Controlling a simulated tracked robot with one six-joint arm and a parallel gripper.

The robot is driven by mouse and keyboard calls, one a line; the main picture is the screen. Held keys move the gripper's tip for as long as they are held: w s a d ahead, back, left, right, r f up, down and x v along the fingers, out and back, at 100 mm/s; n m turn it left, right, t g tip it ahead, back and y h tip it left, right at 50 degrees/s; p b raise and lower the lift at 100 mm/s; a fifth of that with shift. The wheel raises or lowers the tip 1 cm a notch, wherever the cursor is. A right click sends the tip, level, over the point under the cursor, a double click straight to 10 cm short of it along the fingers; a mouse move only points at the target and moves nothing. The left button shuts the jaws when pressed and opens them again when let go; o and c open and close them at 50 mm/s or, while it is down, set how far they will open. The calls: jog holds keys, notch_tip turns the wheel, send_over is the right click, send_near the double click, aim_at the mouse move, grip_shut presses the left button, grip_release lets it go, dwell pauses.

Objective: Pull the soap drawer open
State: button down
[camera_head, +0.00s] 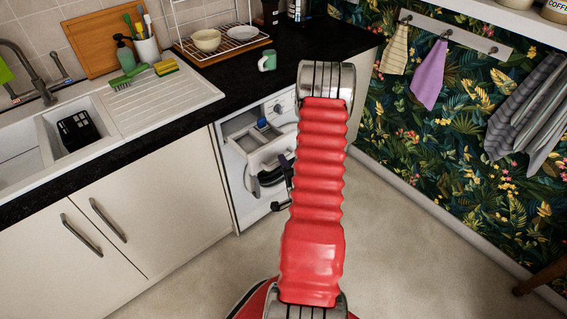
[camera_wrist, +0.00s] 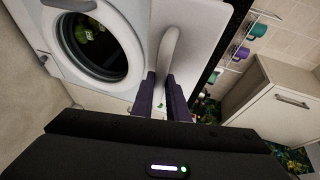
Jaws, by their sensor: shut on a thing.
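The soap drawer (camera_head: 268,153) is white and sticks out from the upper front of the washing machine (camera_head: 233,160). Its compartments and a blue part inside show from above. My gripper (camera_head: 287,172) is at the drawer's front, partly hidden behind my red arm in the head view. In the wrist view my gripper's dark fingers (camera_wrist: 166,97) are shut on the curved, pale drawer handle (camera_wrist: 170,50), with the white drawer front (camera_wrist: 200,35) behind it. The round door (camera_wrist: 132,45) of the machine is to the left there.
The black worktop (camera_head: 225,85) runs above the machine, with a green mug (camera_head: 267,60) and a dish rack (camera_head: 218,40) on it. Cream cupboards (camera_head: 165,195) stand to the left. The floor (camera_head: 400,240) to the right is clear.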

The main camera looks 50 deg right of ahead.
jog(key=shift+s+a+f, duration=0.1)
jog(key=shift+a+f, duration=0.05)
jog(key=shift+f, duration=0.1)
jog(key=c, duration=2.1)
grip_release()
jog(key=o, duration=0.4)
jog(key=shift+r, duration=0.15)
